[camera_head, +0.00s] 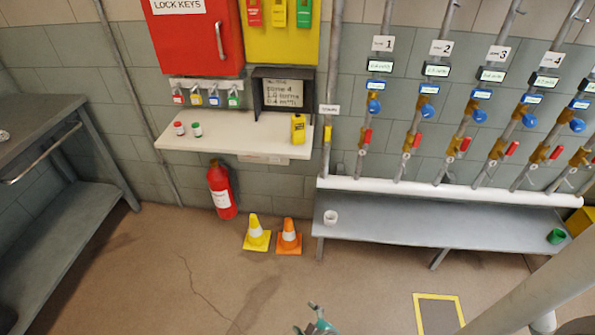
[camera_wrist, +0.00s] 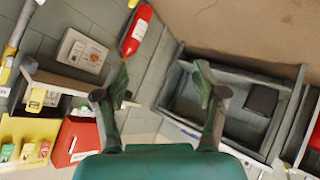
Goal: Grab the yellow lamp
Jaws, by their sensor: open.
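A small yellow upright object with dark markings, which looks like the yellow lamp (camera_head: 298,128), stands at the right end of the white wall shelf (camera_head: 230,145). A yellow item (camera_wrist: 36,100) at the left of the tilted wrist view appears to be the same lamp. My gripper (camera_wrist: 162,82) is open and empty, its two fingers spread wide. In the head view my gripper (camera_head: 318,322) shows only partly at the bottom edge, well in front of the shelf and apart from the lamp.
A dark-framed display (camera_head: 284,92) stands behind the lamp. Red and green small items (camera_head: 188,129) sit at the shelf's left. Valve pipes (camera_head: 415,130) and a grey bench (camera_head: 440,226) are right. Open floor lies in front.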

